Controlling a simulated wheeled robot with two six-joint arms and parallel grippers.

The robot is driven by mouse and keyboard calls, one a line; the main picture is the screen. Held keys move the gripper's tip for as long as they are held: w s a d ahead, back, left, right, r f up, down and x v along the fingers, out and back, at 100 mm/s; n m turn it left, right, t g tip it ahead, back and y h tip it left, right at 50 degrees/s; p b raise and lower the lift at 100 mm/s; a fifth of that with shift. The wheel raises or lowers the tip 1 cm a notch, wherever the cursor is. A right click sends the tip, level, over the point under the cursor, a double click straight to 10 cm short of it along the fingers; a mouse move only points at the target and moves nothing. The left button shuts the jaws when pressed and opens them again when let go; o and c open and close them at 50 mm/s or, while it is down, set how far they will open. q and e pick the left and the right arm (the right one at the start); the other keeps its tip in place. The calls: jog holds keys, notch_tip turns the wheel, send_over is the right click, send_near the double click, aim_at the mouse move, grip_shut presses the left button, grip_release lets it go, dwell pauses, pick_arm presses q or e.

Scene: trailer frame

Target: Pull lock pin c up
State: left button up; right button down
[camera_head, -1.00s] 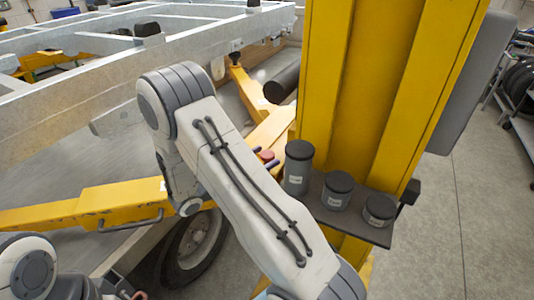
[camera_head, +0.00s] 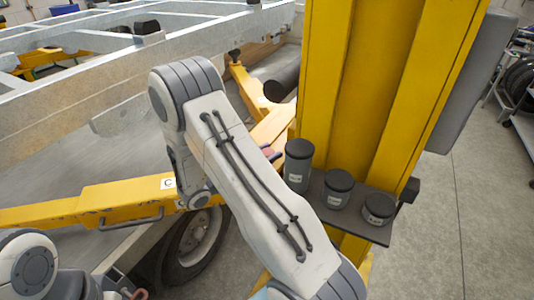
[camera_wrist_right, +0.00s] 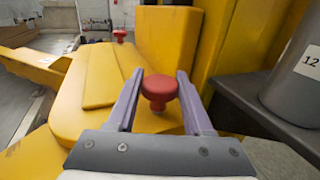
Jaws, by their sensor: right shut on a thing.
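In the right wrist view my right gripper (camera_wrist_right: 160,76) has its two purple fingers on either side of a lock pin's round red knob (camera_wrist_right: 159,88) and is shut on it. The knob stands upright above a yellow lift arm. In the head view my right forearm hides most of this place, and only a sliver of red (camera_head: 268,153) shows beside it. A white label "C" (camera_head: 168,183) is on the yellow arm (camera_head: 125,200) at the left. My left gripper is out of view.
The yellow post (camera_head: 345,90) rises close to the right of my arm. A small shelf (camera_head: 375,235) holds several grey capped cylinders (camera_head: 298,165). A second red knob (camera_wrist_right: 119,34) stands farther back in the wrist view. The galvanised trailer frame (camera_head: 90,100) fills the left.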

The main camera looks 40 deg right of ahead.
aim_at(266, 152)
notch_tip(266, 152, up, 4)
jog(key=shift+f+p, duration=0.25)
jog(key=shift+p, duration=0.9)
jog(key=shift+f, duration=0.1)
jog(key=shift+c, duration=1.4)
grip_release()
jog(key=shift+a, duration=0.2)
jog(key=a+b, duration=0.2)
jog(key=a, duration=0.8)
jog(key=shift+s, duration=0.1)
